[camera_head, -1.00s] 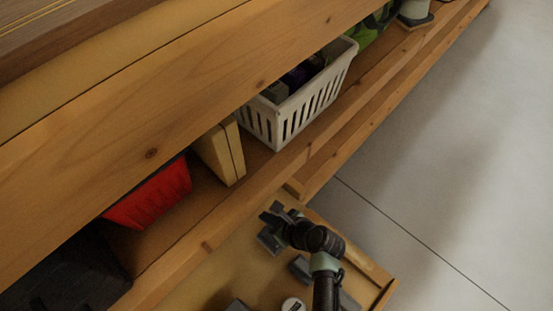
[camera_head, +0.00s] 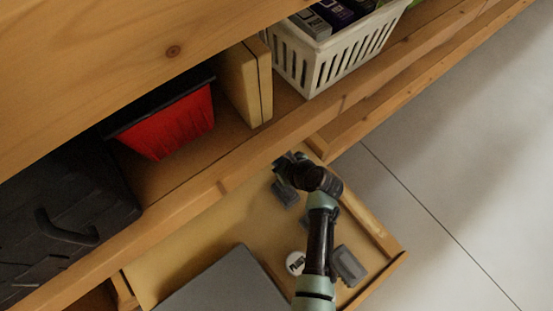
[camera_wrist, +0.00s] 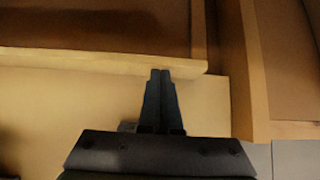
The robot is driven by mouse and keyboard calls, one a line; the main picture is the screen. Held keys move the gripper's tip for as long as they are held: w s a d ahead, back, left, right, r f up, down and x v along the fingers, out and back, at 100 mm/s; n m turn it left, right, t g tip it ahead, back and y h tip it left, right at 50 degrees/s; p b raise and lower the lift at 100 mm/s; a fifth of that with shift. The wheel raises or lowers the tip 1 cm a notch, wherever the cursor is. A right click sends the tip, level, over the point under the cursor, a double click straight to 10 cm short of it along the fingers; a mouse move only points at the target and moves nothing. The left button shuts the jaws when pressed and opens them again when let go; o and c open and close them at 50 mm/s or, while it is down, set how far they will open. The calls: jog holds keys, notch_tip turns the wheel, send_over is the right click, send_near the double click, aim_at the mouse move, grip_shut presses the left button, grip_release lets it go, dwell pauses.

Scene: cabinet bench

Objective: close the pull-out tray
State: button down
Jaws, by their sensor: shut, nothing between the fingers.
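The pull-out tray (camera_head: 215,227) is a shallow wooden tray, pulled out from below the bench shelf. Its front and right side rim (camera_head: 380,240) show in the head view. It holds a grey flat case (camera_head: 228,283), a round white item (camera_head: 296,263) and small grey blocks (camera_head: 348,266). My gripper (camera_head: 284,165) is over the tray's inner end, close to the shelf edge. In the wrist view my gripper (camera_wrist: 160,75) is shut and empty, its fingertips at a pale wooden edge (camera_wrist: 100,59). I cannot tell whether they touch it.
On the shelf above stand a black case (camera_head: 60,215), a red bin (camera_head: 170,122), tan boxes (camera_head: 246,82) and a white basket (camera_head: 335,50). The shelf's front rail (camera_head: 180,208) runs above the tray. Open grey floor (camera_head: 460,170) lies at the right.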

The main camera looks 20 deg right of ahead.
jog(key=w, duration=0.2)
jog(key=w+a, duration=0.1)
jog(key=shift+w+a+r, duration=0.15)
jog(key=shift+w+a, duration=0.05)
jog(key=shift+w, duration=0.15)
jog(key=shift+s, duration=0.1)
jog(key=shift+s+d+r+p, duration=0.1)
jog(key=shift+s+r+p, duration=0.15)
jog(key=shift+r+p, duration=0.5)
jog(key=s+d+p, duration=0.1)
jog(key=s, duration=0.2)
jog(key=s+d+p, duration=0.1)
jog(key=s+p, duration=0.1)
jog(key=s, duration=0.2)
jog(key=s+d+p, duration=0.1)
jog(key=s+p, duration=0.1)
jog(key=s, duration=0.1)
jog(key=shift+s+d+f, duration=0.25)
jog(key=shift+s, duration=0.15)
jog(key=shift+s+d+f, duration=0.1)
jog(key=shift+s+d, duration=0.05)
jog(key=shift+s, duration=0.25)
